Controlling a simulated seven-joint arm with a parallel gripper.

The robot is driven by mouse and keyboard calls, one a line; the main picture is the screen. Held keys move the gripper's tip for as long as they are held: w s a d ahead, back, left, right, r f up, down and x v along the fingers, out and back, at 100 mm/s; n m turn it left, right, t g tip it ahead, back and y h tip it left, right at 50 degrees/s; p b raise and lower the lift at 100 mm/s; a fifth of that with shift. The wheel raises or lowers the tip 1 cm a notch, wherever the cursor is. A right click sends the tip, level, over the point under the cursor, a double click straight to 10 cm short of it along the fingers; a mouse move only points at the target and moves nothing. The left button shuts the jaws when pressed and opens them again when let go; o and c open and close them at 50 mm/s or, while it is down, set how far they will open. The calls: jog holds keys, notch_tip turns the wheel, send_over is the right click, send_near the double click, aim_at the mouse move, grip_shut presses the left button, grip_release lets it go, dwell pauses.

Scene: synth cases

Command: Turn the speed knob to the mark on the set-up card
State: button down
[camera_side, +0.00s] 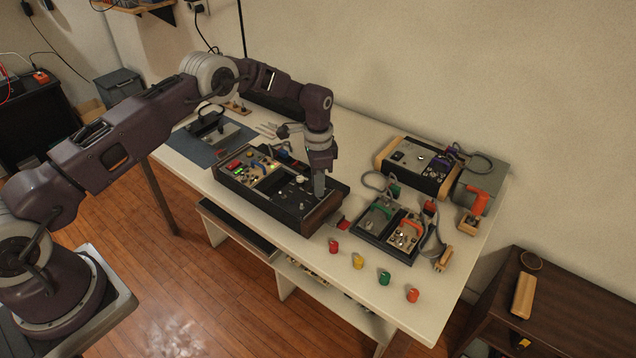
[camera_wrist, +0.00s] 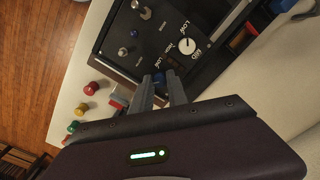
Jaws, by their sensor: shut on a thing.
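The black control panel (camera_side: 262,199) stands on the table under my gripper (camera_side: 319,190). In the wrist view its face (camera_wrist: 125,65) carries a white round dial (camera_wrist: 186,45) with a dark centre and labels around it, one reading LOW. I cannot read which knob is marked speed. I cannot make out a set-up card or its mark in either view.
Red (camera_side: 333,246), yellow (camera_side: 358,262), green (camera_side: 384,278) and orange (camera_side: 412,295) caps stand along the front table edge. A tray of small devices (camera_side: 376,229) and a wood-sided unit (camera_side: 417,170) stand to the right. A blue mat (camera_side: 199,151) lies left of the panel.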

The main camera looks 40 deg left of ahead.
jog(key=shift+m, duration=0.5)
jog(key=c, duration=1.3)
grip_release()
